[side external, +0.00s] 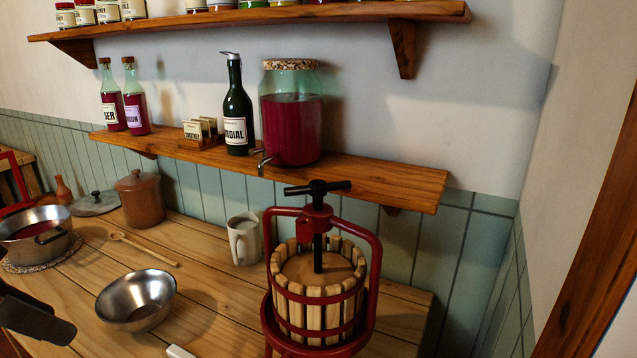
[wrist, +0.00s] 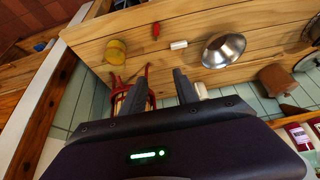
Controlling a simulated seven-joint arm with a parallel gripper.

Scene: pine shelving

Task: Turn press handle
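The fruit press (side external: 318,285) stands at the right end of the wooden table in the side external view. It has a red frame, a wooden slat basket and a dark screw. Its black T-shaped press handle (side external: 318,187) sits level on top of the screw. In the wrist view, part of the press's red frame (wrist: 150,72) shows behind my left finger; I cannot make out the handle there. My gripper (wrist: 159,88) is open, with nothing seen between its fingers. In the side external view, part of it shows at the lower left edge, well apart from the press.
A steel bowl (side external: 137,300) and a pale mug (side external: 244,240) stand left of the press. A pot (side external: 40,238) and a lidded brown jar (side external: 139,200) are farther left. A glass dispenser (side external: 291,115) stands on the low shelf (side external: 400,182), close behind the handle.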

